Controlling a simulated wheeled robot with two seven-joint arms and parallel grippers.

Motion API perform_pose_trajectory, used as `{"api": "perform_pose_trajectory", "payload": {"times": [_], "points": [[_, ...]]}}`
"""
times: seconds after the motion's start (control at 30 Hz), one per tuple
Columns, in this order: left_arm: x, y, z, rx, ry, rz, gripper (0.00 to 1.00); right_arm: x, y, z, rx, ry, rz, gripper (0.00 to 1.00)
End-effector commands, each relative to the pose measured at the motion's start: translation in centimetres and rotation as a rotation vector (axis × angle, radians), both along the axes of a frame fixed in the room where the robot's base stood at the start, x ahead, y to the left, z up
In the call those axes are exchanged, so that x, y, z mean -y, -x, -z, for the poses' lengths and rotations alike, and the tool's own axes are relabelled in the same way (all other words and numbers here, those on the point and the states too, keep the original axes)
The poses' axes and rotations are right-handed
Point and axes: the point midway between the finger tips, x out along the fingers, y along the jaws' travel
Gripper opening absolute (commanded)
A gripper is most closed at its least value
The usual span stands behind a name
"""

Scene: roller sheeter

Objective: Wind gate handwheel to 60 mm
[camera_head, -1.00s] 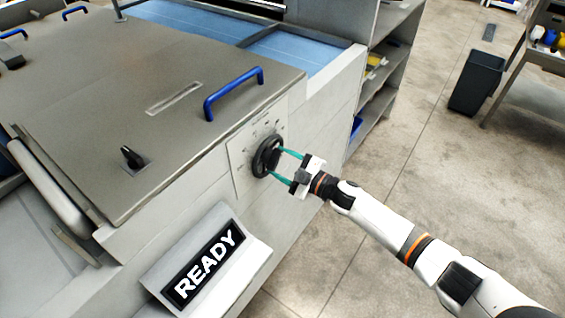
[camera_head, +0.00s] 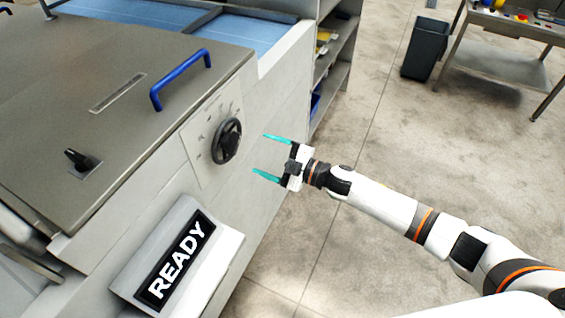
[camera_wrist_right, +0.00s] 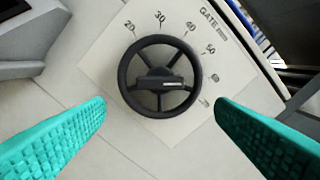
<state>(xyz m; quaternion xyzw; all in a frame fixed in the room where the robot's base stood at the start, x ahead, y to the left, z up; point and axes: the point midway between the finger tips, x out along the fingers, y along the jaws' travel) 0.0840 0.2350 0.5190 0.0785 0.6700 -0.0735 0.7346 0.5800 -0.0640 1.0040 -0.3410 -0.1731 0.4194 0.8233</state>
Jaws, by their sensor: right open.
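The black gate handwheel (camera_head: 227,140) is on a pale dial plate (camera_head: 200,125) on the machine's side. In the right wrist view the handwheel (camera_wrist_right: 160,42) shows whole, with spokes and a dark hub bar. A short white line on the bar points right, toward the blurred mark just below 50. Numbers 20 to 50 and the word GATE read clearly; the lower marks are hard to read. My right gripper (camera_head: 259,154) is open and empty, its teal fingers pointing at the wheel from the right with a clear gap. My left gripper is not in view.
A blue handle (camera_head: 180,78) and a black knob (camera_head: 80,158) stand on the machine's metal top. A READY sign (camera_head: 175,262) juts out below the dial. Open shelves (camera_head: 335,65) stand behind. The floor around my right arm is clear.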

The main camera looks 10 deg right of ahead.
Motion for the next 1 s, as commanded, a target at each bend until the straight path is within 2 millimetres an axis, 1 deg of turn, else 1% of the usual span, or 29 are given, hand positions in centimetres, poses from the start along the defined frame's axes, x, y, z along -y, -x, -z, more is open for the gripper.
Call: {"api": "perform_pose_trajectory", "payload": {"times": [0.03, 0.1, 0.2, 0.3, 1.0], "points": [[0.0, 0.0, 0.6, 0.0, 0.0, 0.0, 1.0, 1.0, 0.6, 0.4, -0.001, 0.002, 0.001, 0.78], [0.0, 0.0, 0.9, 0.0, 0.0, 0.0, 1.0, 1.8, 1.4, 0.3, 0.0, 0.001, -0.001, 0.78], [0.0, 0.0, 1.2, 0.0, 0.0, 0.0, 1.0, 2.9, 2.0, 0.2, 0.0, 0.0, 0.0, 0.78], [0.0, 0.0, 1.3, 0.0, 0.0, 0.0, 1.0, 3.4, 2.5, 0.1, 0.0, -0.001, -0.001, 0.78], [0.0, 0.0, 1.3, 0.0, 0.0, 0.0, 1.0, 3.6, 2.6, 0.0, 0.0, -0.001, -0.001, 0.78]]}}
